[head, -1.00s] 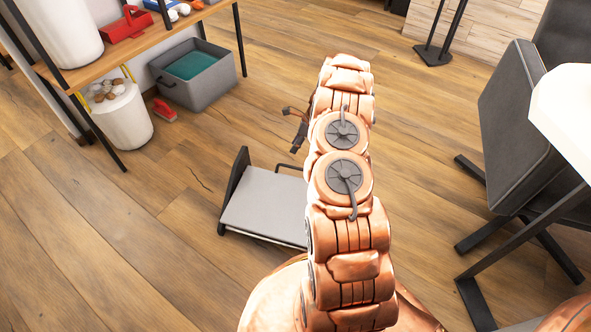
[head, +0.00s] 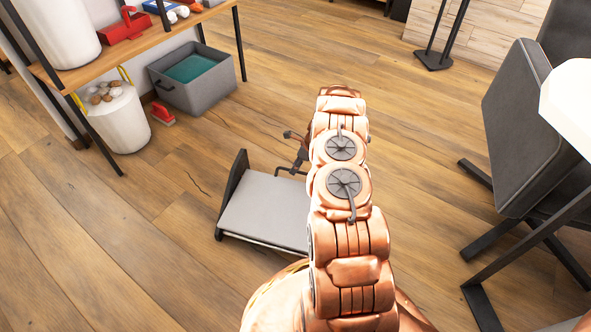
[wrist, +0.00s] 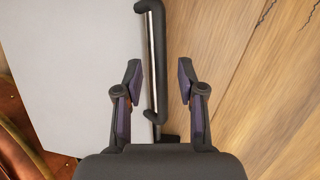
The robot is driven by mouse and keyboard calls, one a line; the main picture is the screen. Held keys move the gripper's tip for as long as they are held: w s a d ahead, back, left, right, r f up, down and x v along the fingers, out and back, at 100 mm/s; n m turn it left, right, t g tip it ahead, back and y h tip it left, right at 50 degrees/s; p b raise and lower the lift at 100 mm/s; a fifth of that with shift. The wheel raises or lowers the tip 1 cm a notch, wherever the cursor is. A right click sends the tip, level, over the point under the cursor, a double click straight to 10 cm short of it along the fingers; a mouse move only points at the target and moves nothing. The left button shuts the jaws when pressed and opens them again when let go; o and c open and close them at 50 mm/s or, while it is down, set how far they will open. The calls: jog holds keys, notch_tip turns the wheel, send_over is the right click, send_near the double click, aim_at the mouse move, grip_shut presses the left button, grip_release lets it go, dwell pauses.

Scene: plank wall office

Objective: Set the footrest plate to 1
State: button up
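The footrest stands on the floor in the head view, with a flat light grey plate (head: 265,208) and a dark upright side (head: 234,190) at its left. A dark bent lever (head: 283,171) sticks out at the plate's far edge. In the wrist view the plate (wrist: 65,60) fills the left, and the lever (wrist: 157,50) runs along its edge. My gripper (wrist: 158,68) is open, with the lever showing between its two fingers; I cannot tell whether they touch it. In the head view my gripper (head: 297,156) is beside the lever, partly hidden by my arm.
A grey bin (head: 205,92) and a white bucket (head: 120,125) stand under a wooden shelf (head: 150,40) at the left. A red brush (head: 163,115) lies near them. A dark chair (head: 512,125) stands at the right. The floor left of the footrest is clear.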

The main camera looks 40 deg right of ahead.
jog(key=shift+w+a+f, duration=0.1)
jog(key=shift+f, duration=0.25)
grip_shut()
dwell(0.5)
